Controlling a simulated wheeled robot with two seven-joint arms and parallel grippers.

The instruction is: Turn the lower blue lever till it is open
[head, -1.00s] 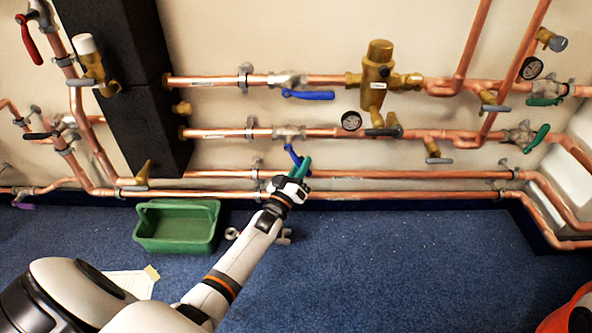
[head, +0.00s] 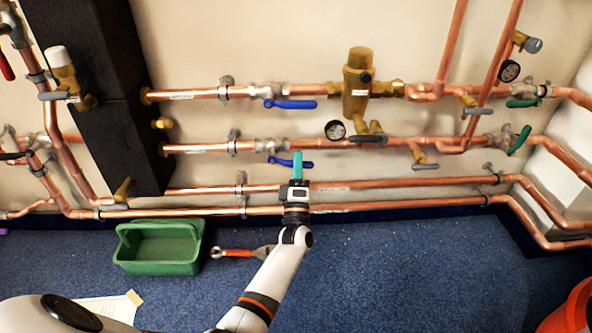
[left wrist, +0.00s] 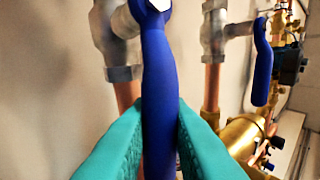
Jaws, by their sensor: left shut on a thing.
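The lower blue lever (head: 281,161) sits on a valve (head: 264,145) of the second copper pipe from the top. It points right, nearly along that pipe. My left gripper (head: 297,160) has its teal fingers on the lever, coming from below in the head view. In the left wrist view the blue lever (left wrist: 160,85) stands between the two teal fingers, which are shut on it. The upper blue lever (head: 290,104) lies along the top pipe and also shows in the left wrist view (left wrist: 263,62). My right gripper is not in view.
A brass valve body (head: 356,85) and a gauge (head: 335,130) are to the right of the levers. Two more copper pipes run below, behind my gripper. A green crate (head: 158,268) and a wrench with an orange handle (head: 238,253) lie on the blue floor.

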